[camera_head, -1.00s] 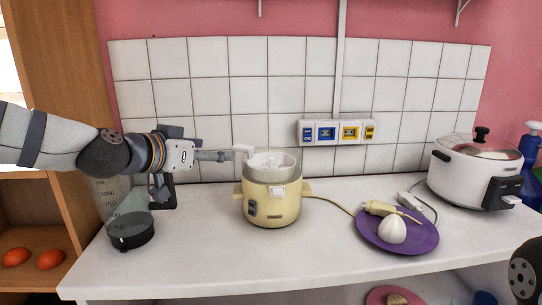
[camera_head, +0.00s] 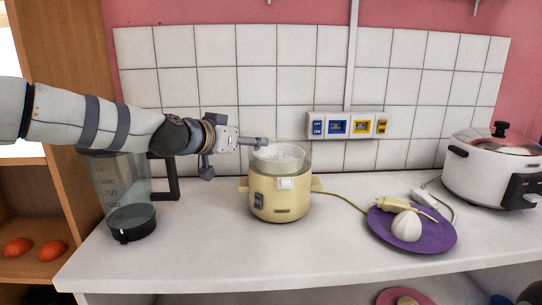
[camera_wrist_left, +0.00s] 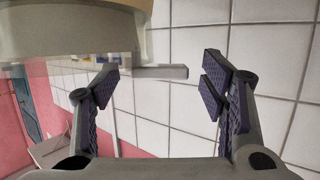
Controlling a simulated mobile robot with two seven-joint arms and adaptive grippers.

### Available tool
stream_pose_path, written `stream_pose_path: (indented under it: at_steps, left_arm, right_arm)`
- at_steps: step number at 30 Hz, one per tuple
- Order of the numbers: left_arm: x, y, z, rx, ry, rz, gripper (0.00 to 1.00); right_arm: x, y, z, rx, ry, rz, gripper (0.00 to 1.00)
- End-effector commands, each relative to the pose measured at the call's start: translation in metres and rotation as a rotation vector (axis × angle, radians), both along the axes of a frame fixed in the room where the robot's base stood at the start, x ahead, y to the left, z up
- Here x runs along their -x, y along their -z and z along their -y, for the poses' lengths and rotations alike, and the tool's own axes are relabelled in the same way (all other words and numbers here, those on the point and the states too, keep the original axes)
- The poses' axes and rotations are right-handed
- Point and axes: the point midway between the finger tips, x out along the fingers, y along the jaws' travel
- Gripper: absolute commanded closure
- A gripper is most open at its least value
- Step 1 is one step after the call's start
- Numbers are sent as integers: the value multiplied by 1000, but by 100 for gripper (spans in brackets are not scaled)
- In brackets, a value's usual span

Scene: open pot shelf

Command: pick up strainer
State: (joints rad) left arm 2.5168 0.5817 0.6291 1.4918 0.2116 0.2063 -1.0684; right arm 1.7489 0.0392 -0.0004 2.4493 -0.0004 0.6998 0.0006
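The white strainer (camera_head: 279,154) sits in the top of the cream-yellow cooker (camera_head: 281,200) on the white counter. My left gripper (camera_head: 262,141) reaches in from the left, at the strainer's upper left edge. In the left wrist view, the gripper (camera_wrist_left: 160,84) is open, with its two dark-padded fingers well apart. A pale tab, apparently the strainer's handle (camera_wrist_left: 162,72), extends from a rounded rim into the space between the fingers. It appears clear of both pads. My right gripper is not in view.
A clear measuring jug (camera_head: 125,195) stands below my left arm. A tiled wall (camera_head: 290,60) is behind. The front counter is clear.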

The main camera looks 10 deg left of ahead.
Motion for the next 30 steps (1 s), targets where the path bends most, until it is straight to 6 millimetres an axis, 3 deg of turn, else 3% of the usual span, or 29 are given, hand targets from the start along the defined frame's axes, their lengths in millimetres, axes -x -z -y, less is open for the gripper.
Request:
stream_pose_path:
  at_steps: [1, 6, 17, 22, 30]
  left_arm:
    - [0, 0, 0, 0, 0, 0, 47]
    - [0, 0, 0, 0, 0, -1, 86]
    - [1, -5, 0, -1, 0, 1, 86]
    - [1, -38, 0, -3, 0, 9, 86]
    - [38, -109, 42, -7, 2, 21, 86]
  right_arm:
    - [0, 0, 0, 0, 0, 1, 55]
    - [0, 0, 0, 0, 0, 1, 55]
    - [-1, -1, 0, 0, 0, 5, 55]
    - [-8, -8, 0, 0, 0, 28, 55]
    - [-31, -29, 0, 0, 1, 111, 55]
